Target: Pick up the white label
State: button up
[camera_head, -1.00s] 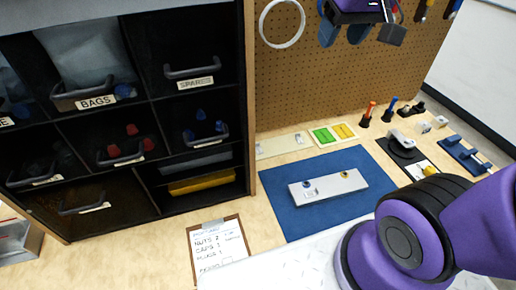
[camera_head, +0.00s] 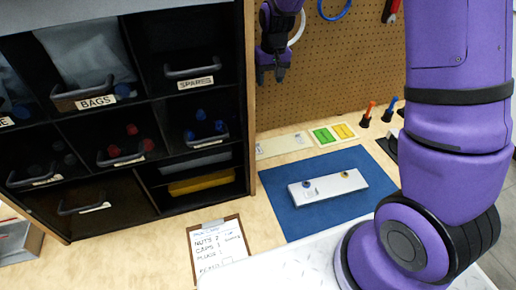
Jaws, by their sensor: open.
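My gripper (camera_head: 272,76) hangs at the top middle, fingers pointing down and apart, with nothing between them. It is in front of the pegboard, just right of the black cabinet. Below it on the bench lies a pale cream strip (camera_head: 284,146) with faint whitish patches; the white label may be one of these, but I cannot tell it clearly. A green card (camera_head: 324,136) and a yellow card (camera_head: 344,132) lie right of the strip. The gripper is well above the strip and apart from it.
A blue mat (camera_head: 290,222) carries a white block (camera_head: 328,189) with two round fittings. A clipboard (camera_head: 218,250) lies in front. The black cabinet (camera_head: 148,128) with bins bounds the left. Red and blue tools (camera_head: 368,115) stand at the right; my arm hides the right side.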

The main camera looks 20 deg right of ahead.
jog(key=g, duration=0.1)
send_over(259, 148)
jog(key=w, duration=0.1)
notch_tip(259, 148, down, 19)
notch_tip(259, 148, down, 7)
jog(key=shift+w+r, duration=0.15)
jog(key=shift+a+f, duration=0.2)
jog(key=shift+f, duration=2.5)
grip_shut()
